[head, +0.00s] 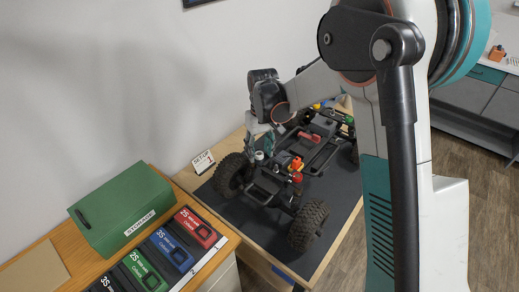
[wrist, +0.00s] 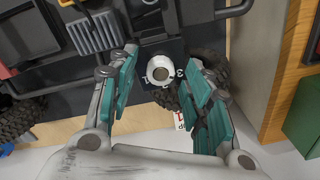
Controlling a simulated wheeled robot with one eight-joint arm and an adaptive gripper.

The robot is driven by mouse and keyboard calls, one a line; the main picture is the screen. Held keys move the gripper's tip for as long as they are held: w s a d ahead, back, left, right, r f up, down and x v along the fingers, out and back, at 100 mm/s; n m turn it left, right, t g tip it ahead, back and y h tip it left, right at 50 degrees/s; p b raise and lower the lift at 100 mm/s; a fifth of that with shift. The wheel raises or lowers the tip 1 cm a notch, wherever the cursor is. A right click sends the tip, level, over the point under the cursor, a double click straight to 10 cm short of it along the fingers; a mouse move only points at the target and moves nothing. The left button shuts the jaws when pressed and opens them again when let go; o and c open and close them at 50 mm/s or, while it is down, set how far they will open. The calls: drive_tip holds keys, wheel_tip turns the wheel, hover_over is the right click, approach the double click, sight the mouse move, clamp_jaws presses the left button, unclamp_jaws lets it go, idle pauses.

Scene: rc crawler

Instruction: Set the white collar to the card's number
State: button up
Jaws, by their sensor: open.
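The white collar (wrist: 160,72) shows in the wrist view as a round ring with a dark centre. My gripper (wrist: 162,82) is open, with one teal-padded finger on each side of the collar and gaps between. In the head view my gripper (head: 262,140) hangs over the near end of the crawler (head: 268,186). The setup card (head: 203,161) stands behind the crawler's left wheel; its number is small, perhaps 1. The card shows only partly in the wrist view (wrist: 182,118).
The crawler sits on a dark mat (head: 342,195). A green storage box (head: 122,205) stands on the wooden bench at left. Red, blue and green battery packs lie in a row before it, the red one (head: 196,226) nearest the crawler. A crawler tyre (wrist: 205,75) lies close behind the right finger.

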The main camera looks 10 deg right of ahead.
sight(261, 154)
drive_tip(key=shift+r, duration=0.1)
wheel_tip(261, 154, up, 12)
drive_tip(key=shift+d, duration=0.2)
idle(0.3)
drive_tip(key=s+d+r+m+t+b, duration=0.1)
drive_tip(key=s+d+r+t, duration=0.2)
drive_tip(key=s, duration=0.4)
drive_tip(key=s+d+r+m+b, duration=0.1)
drive_tip(key=s+d+r, duration=0.25)
drive_tip(key=s, duration=0.25)
drive_tip(key=s+d+f+m+t+b, duration=0.1)
drive_tip(key=s+d+f+t, duration=0.1)
drive_tip(key=s, duration=0.5)
drive_tip(key=s+d+f+t, duration=0.2)
drive_tip(key=s+d+f, duration=0.2)
drive_tip(key=s, duration=0.4)
drive_tip(key=shift+m+b, duration=0.4)
